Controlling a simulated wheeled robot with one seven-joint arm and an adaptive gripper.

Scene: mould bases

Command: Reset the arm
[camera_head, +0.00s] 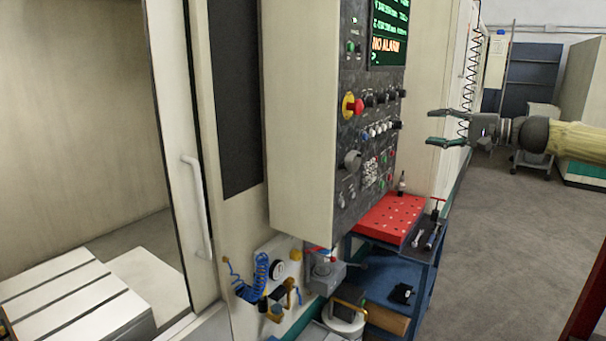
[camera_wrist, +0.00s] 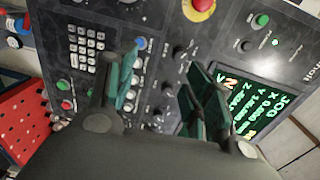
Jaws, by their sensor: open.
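My gripper (camera_head: 436,127) is at the right of the head view, at the end of my arm, which reaches in from the right edge. Its two dark green fingers are apart and point left toward the control panel (camera_head: 366,130). Nothing shows between them. In the wrist view my gripper (camera_wrist: 160,92) is open in front of the panel's buttons and knobs, with a gap between the fingers. Whether a fingertip touches the panel in the wrist view is hard to tell; in the head view the fingers look apart from it.
A red perforated tray (camera_head: 388,219) sits on a blue cart (camera_head: 385,278) below the panel, with tools at its right. A red and yellow knob (camera_head: 351,106) juts from the panel. The machine door (camera_head: 170,150) stands open at left. The floor (camera_head: 510,230) at right is clear.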

